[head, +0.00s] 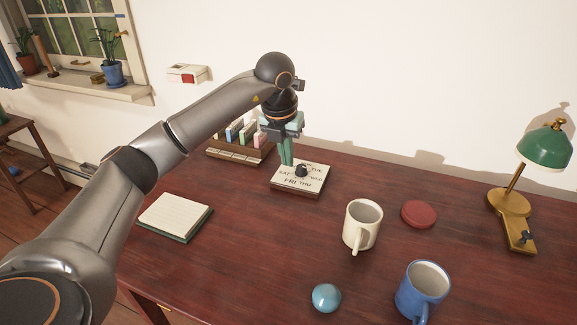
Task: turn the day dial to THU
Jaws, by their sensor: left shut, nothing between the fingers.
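The day dial is a pale square plate (313,186) on a dark base, lying on the table against the back. Day names are printed around a small black knob (301,171); TUE, WED, THU, FRI and SAT can be read. THU is at the front right of the plate. Which day the knob points to is too small to tell. My left gripper (287,162) points down with its green fingers shut and empty, just left of and behind the knob. Its fingers hide part of the plate's back; I cannot tell if they touch the knob. My right gripper is not in view.
A rack with coloured cards (240,153) stands left of the dial. A notepad (174,217) lies at front left. A white mug (362,225), red disc (419,214), blue mug (422,290), blue ball (326,297) and green lamp (545,145) stand to the right.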

